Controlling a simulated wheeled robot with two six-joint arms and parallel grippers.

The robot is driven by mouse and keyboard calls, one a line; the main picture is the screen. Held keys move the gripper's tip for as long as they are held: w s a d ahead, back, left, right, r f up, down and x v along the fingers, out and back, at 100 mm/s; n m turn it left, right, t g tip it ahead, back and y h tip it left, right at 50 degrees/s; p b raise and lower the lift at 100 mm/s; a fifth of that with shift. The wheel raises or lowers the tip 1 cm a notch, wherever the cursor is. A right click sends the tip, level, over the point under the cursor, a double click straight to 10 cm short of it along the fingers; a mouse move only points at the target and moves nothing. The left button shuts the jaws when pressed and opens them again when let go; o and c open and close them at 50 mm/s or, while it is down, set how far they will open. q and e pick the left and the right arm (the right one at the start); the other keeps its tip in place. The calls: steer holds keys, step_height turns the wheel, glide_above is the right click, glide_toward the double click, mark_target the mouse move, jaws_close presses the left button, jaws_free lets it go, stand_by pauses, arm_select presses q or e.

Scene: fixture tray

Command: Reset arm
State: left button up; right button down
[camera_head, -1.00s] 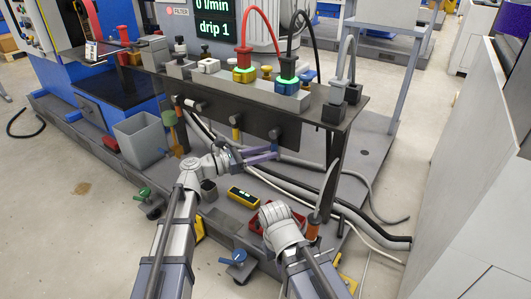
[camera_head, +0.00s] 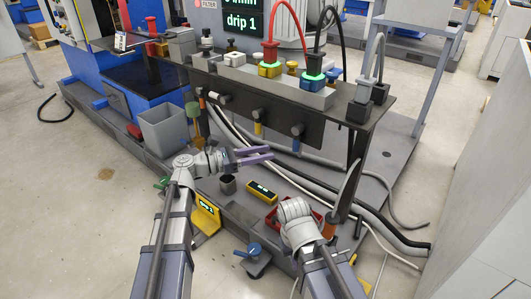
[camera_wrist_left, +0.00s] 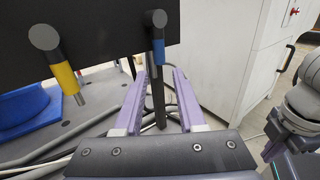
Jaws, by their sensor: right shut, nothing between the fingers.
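My left gripper (camera_head: 272,154) is in front of the dark fixture panel, above the grey base. Its two purple fingers are parted, and the left wrist view shows an empty gap between them (camera_wrist_left: 160,98). My right arm's wrist (camera_head: 298,222) is lower and further right, beside the red tray (camera_head: 271,220). Its fingers are mostly hidden in the head view. In the left wrist view a purple part of my right gripper (camera_wrist_left: 274,149) shows at the right edge, with nothing seen held.
A yellow handheld device (camera_head: 262,191) and a small dark cup (camera_head: 228,185) stand on the base (camera_head: 224,232). A grey bin (camera_head: 163,130) is at left. Yellow and blue handled knobs stick out from the panel (camera_head: 275,117). Hoses and cables run behind at right.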

arm_select(q)
steer(key=s+d+f+m+g+y+p, duration=0.3)
steer(key=s+d+f+m+g+y, duration=0.4)
steer(key=s+f+m, duration=0.45)
steer(key=s+a+f+m+y+p, duration=0.4)
steer(key=s+a+m+y, duration=0.55)
steer(key=m, duration=0.55)
step_height(320, 180, up, 38)
steer(key=d+y+p, duration=0.1)
steer(key=p, duration=3.6)
steer(key=shift+s+d+r+t+y+p, duration=0.15)
steer(key=shift+s+d+t+y+p, duration=0.1)
steer(key=shift+s+t+y+p, duration=0.1)
steer(key=shift+n, duration=0.25)
